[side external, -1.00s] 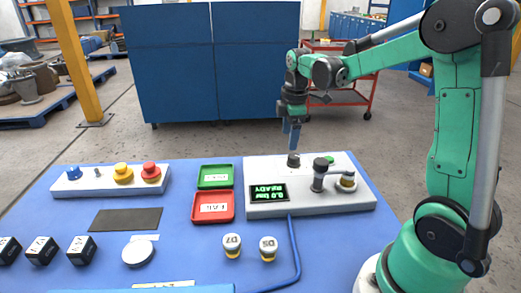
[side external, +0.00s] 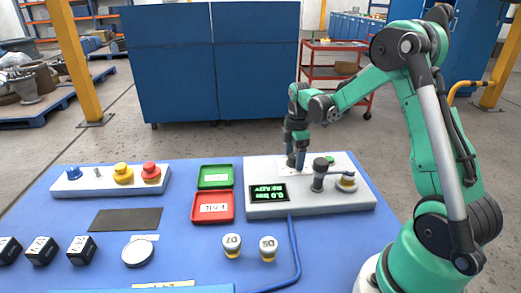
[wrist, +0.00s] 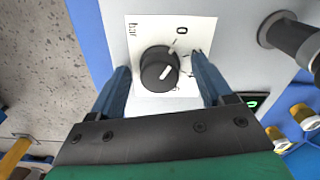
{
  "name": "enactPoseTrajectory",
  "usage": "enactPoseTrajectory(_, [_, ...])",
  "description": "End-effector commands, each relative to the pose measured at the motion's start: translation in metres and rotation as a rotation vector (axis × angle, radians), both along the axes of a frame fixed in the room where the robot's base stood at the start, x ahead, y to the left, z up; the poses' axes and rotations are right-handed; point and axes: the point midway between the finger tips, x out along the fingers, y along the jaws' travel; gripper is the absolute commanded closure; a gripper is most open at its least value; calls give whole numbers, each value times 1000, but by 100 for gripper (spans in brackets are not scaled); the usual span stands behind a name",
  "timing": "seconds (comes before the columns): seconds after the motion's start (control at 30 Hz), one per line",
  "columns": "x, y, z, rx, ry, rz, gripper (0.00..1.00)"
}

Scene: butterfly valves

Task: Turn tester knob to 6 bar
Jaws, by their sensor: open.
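The tester (side external: 330,205) is a light grey box on the blue table, and its small display (side external: 268,193) shows green upside-down text that seems to read 0.0 bar. In the wrist view, the black tester knob (wrist: 159,69) with a white pointer mark sits on a white scale plate (wrist: 143,30) marked "bar" and "0". My gripper (wrist: 159,62) is open, with one blue finger on each side of the knob and visible gaps between. In the side view, my gripper (side external: 296,160) points down over the tester's back left, and its fingers largely hide the knob.
A dark post-like clamp (side external: 319,175) and a brass-ringed fitting (side external: 346,182) stand on the tester, right of the knob. Green (side external: 215,177) and red (side external: 212,208) trays lie left of it. Two small yellow-and-white parts (side external: 232,244) stand in front.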

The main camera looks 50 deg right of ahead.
Motion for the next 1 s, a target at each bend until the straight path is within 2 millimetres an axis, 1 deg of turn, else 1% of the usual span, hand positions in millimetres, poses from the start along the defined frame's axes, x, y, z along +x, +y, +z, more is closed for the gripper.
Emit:
enactPoseTrajectory(0.03, [0,0,0,0,0,0,36])
enactPoseTrajectory(0.07, [0,0,0,0,0,0,44])
enactPoseTrajectory(0.1, [0,0,0,0,0,0,56])
enactPoseTrajectory(0.17, [0,0,0,0,0,0,73])
enactPoseTrajectory(0.2, [0,0,0,0,0,0,84])
enactPoseTrajectory(0.27, [0,0,0,0,0,0,100])
enactPoseTrajectory(0.5, [0,0,0,1,1,-12,100])
enactPoseTrajectory(0.67, [0,0,1,1,2,-63,100])
enactPoseTrajectory(0.87, [0,0,1,2,3,-191,100])
enactPoseTrajectory(1.0, [0,0,1,3,3,-316,100])
